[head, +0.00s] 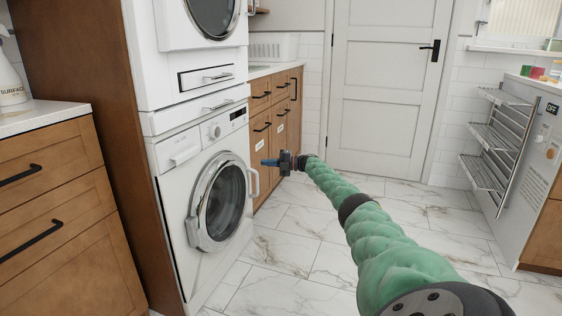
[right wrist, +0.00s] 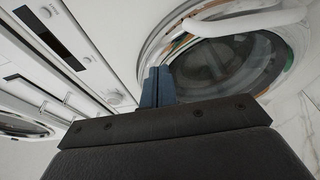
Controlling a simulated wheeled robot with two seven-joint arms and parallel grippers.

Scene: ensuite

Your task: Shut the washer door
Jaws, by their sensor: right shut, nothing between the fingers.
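The washer (head: 178,185) is the lower white machine at the left of the head view. Its round washer door (head: 223,198) has dark glass, a grey ring and a white handle (head: 256,183) on its right side. The door stands close to the front panel; I cannot tell whether it is fully shut. My right gripper (head: 265,163) is shut and empty, just above and right of the handle in the picture, seemingly apart from it. In the right wrist view, the gripper's blue fingers (right wrist: 157,86) overlap the edge of the door (right wrist: 215,62). My left gripper is out of view.
A second machine (head: 190,60) is stacked above the washer. Wooden cabinets (head: 276,115) stand beyond it, and a wooden drawer unit (head: 60,200) is at the near left. A wire rack (head: 495,140) is at the right. The marble floor (head: 290,255) before the washer is clear.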

